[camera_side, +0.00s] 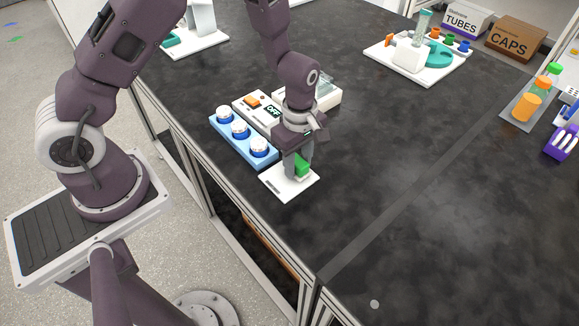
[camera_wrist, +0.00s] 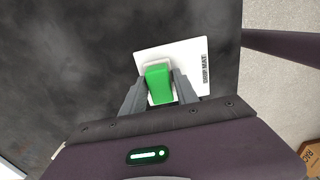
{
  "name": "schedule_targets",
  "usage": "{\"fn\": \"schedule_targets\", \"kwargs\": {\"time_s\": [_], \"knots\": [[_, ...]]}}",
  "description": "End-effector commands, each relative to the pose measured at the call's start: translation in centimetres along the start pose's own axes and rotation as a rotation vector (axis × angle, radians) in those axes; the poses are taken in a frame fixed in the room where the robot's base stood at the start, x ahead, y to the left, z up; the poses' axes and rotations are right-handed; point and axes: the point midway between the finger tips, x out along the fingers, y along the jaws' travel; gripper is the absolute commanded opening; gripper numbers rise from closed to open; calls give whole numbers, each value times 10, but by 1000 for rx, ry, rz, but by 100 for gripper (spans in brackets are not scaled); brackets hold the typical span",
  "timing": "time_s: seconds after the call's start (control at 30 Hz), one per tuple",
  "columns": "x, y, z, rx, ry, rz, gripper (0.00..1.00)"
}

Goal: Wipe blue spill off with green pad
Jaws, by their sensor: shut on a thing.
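The green pad (camera_wrist: 159,84) is between my gripper's fingers (camera_wrist: 160,95), and the fingers are shut on it. In the side view the green pad (camera_side: 302,166) shows at the right of my gripper (camera_side: 296,172), low over the white drip mat (camera_side: 278,190). The drip mat (camera_wrist: 195,52) also shows in the wrist view, with its printed label at the right. A paler edge shows under the pad. I cannot tell whether the pad touches the mat. No blue spill is visible in either view; my gripper hides part of the mat.
A blue rack (camera_side: 262,158) with white-capped, blue-ringed jars stands left of the mat, beside a device with an "OFF" display (camera_side: 271,111). Boxes marked TUBES (camera_side: 462,21) and CAPS (camera_side: 515,38) stand at the back right. The dark table (camera_side: 400,150) is clear right of the mat.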

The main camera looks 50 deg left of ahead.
Motion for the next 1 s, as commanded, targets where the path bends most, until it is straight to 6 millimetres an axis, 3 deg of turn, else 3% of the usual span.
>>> {"fn": "schedule_targets", "kwargs": {"time_s": [0.23, 0.33, 1.0], "knots": [[-1, 21, 0, 1, 0, 1, 0], [-20, 21, 0, 1, 0, 5, 0], [-77, 20, 0, 0, 0, 2, 0]]}}
